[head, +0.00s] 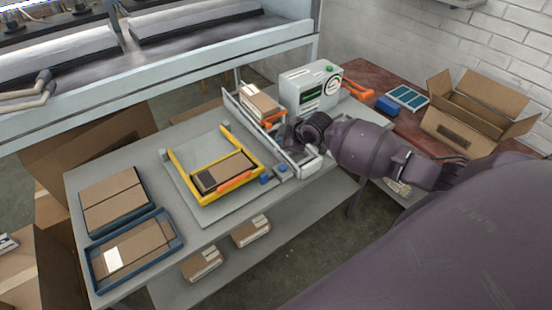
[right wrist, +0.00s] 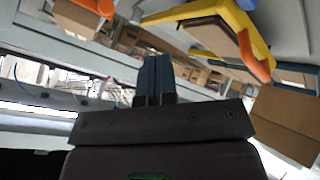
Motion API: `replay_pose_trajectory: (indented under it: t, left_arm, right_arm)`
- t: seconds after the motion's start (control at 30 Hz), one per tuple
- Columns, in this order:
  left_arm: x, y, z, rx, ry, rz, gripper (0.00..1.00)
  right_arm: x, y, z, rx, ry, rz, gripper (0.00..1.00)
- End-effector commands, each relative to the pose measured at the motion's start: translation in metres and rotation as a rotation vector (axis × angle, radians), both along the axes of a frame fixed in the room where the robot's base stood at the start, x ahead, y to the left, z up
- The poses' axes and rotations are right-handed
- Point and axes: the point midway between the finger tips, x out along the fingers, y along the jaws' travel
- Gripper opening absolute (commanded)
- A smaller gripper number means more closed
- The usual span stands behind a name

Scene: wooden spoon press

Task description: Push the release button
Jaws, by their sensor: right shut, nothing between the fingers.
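A pale machine (head: 310,90) with a small green button (head: 329,69) on top stands at the back of the table. Two small blue blocks (head: 265,178) sit at the right corner of a yellow frame (head: 198,196). I cannot tell which part is the release button. The frame holds a brown pack and has an orange handle (head: 236,180). My right gripper (head: 284,138) is over the rail in front of the machine, its tips hard to make out. In the right wrist view its fingers (right wrist: 153,66) are together and empty. My left gripper is not in view.
Blue trays (head: 152,232) with brown packs lie at the left. An open cardboard box (head: 480,105) stands on the red-brown surface at the right. An orange handle (head: 357,90) sticks out right of the machine.

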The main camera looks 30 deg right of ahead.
Motion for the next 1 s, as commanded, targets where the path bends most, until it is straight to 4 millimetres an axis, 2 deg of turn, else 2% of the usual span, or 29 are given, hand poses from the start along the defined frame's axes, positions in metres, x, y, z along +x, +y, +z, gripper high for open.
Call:
replay_pose_trajectory:
  t: [0.17, 0.4, 0.67, 0.87, 1.0]
  left_arm:
    - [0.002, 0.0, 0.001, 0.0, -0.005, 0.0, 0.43]
    - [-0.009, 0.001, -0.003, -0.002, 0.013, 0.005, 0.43]
    - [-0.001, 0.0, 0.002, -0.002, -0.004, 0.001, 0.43]
    - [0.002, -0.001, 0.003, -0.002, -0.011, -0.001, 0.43]
    - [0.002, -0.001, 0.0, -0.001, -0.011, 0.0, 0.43]
  right_arm:
    - [-0.003, 0.001, -0.003, -0.046, 0.011, 0.058, 0.0]
    - [-0.003, 0.001, -0.003, -0.059, 0.007, 0.069, 0.0]
    - [-0.003, 0.001, -0.004, -0.058, 0.007, 0.068, 0.0]
    - [-0.003, 0.001, -0.014, -0.057, 0.008, 0.068, 0.0]
    - [-0.003, 0.001, -0.028, -0.057, 0.006, 0.066, 0.0]
